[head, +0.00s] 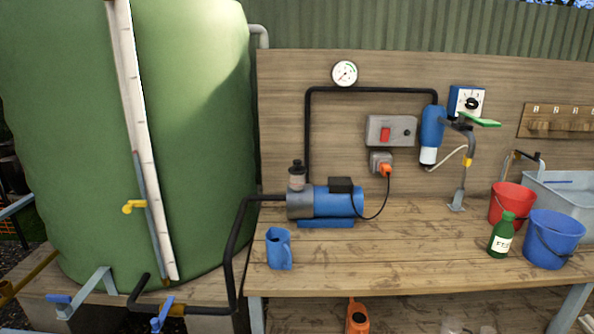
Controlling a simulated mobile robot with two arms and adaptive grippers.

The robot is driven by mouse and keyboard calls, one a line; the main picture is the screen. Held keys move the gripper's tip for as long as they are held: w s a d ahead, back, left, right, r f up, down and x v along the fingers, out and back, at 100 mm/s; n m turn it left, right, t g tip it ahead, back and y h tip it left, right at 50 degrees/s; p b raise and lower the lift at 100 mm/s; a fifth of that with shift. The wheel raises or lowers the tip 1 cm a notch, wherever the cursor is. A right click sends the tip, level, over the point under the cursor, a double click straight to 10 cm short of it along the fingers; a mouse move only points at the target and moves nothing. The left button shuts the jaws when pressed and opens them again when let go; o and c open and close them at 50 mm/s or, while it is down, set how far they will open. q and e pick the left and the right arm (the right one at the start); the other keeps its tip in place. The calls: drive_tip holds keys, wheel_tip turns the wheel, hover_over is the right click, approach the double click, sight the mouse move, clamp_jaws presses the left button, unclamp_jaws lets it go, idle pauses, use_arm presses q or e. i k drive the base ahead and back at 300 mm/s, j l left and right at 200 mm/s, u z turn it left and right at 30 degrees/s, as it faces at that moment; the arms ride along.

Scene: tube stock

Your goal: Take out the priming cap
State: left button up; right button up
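A blue pump (338,202) with a grey front end stands on the wooden bench against the back board. The priming cap (297,167) is a small black knob-like piece. It sits upright on top of a short, pale, see-through-looking pot (297,183) above the pump's grey end. I cannot tell how tightly it is seated. Neither of my grippers shows in the head view.
A blue jug (279,248) stands in front of the pump. A black hose (236,240) runs left of it. A red bucket (511,203), blue bucket (553,240) and green bottle (501,236) stand right. The bench middle (400,245) is clear. A green tank (70,130) fills the left.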

sight(296, 170)
drive_tip(key=u, duration=0.65)
drive_tip(key=l+u, duration=0.4)
drive_tip(key=i+l+u, duration=0.1)
drive_tip(key=u, duration=0.25)
drive_tip(key=l+u, duration=0.4)
drive_tip(key=k+l+u, duration=0.1)
drive_tip(key=l+u, duration=0.25)
